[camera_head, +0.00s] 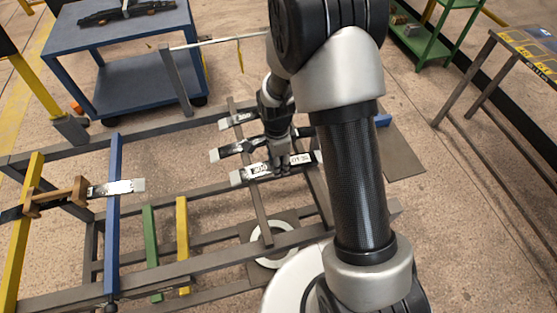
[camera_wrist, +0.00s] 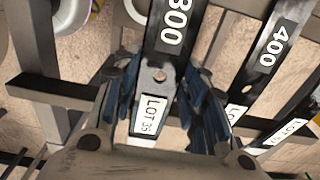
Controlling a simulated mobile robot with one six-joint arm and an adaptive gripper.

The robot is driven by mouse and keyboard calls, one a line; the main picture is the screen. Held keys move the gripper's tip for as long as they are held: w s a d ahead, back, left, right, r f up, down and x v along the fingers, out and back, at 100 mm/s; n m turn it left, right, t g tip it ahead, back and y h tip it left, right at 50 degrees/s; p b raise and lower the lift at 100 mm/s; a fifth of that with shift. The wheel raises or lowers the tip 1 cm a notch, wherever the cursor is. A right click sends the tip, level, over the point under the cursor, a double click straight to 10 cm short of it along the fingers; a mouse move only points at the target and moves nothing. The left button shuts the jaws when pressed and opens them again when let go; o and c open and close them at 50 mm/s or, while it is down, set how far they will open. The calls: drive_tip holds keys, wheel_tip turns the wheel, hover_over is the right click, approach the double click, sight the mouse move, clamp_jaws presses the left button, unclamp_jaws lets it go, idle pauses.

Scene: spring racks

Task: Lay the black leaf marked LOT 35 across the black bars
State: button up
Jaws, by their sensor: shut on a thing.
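The black leaf marked LOT 35 (camera_wrist: 150,112) also bears a white 300 label, and it runs up through the middle of the wrist view. In the head view the same leaf (camera_head: 247,176) is the nearest of three at the rack's far right part. My gripper (camera_head: 281,170) is shut on it, with a blue-lined finger on each side in the wrist view (camera_wrist: 162,90). The leaf spans over the dark bars (camera_head: 257,205); whether it rests on them or hangs just above, I cannot tell. The fingers hide part of its middle.
Two other leaves lie close beyond it, one marked 400 (camera_wrist: 262,68). At left, a blue bar (camera_head: 113,215), a green bar (camera_head: 151,240) and a yellow bar (camera_head: 183,225) cross the rack. A blue cart (camera_head: 130,85) stands behind.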

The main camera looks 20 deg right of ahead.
drive_tip(key=shift+f+b, duration=0.4)
drive_tip(key=shift+f, duration=0.15)
drive_tip(key=o, duration=1.3)
drive_tip(key=shift+c, duration=0.2)
wheel_tip(320, 180, up, 12)
drive_tip(key=shift+a, duration=0.15)
